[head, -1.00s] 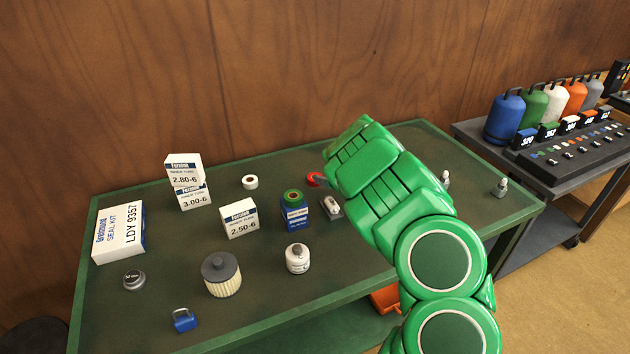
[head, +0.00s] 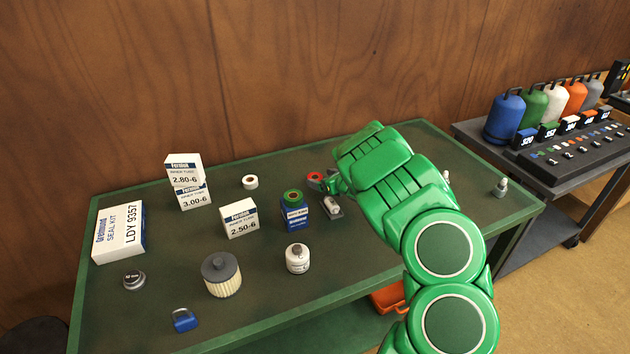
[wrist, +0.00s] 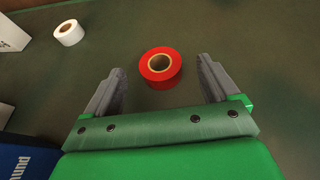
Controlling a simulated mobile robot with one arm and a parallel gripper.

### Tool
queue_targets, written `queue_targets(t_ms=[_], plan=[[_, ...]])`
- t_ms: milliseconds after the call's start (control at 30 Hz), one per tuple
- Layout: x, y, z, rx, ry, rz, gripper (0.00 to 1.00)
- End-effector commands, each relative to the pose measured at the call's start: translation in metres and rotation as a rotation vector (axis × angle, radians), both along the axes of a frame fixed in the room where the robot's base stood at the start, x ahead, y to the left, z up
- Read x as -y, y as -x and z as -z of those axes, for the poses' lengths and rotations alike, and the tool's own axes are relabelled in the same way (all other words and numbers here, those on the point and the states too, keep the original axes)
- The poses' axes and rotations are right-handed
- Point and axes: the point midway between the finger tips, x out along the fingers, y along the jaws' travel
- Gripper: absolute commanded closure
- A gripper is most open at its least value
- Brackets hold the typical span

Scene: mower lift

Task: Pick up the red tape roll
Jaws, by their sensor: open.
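The red tape roll (wrist: 158,84) lies flat on the green table, just ahead of and between my two fingertips in the wrist view. In the wrist view my gripper (wrist: 162,85) is open, one finger on each side of the roll, with space on both sides. Nothing is held.
A white tape roll (head: 250,182) lies to the left. A green tape roll (head: 293,197) sits on a blue box (head: 295,215) near my gripper. Inner tube boxes (head: 239,218), a filter (head: 221,275) and a white canister (head: 297,259) stand farther left and in front.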

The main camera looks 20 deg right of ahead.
Motion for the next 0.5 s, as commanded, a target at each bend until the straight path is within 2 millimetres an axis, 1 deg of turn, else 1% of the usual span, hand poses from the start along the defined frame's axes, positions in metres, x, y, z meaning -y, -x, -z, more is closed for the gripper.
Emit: queue_targets(t_ms=[300, 500], plan=[[-0.009, -0.025, 0.015, -0.002, -0.004, 0.001, 0.12], [-0.01, -0.031, 0.016, -0.001, -0.001, 0.0, 0.12]])
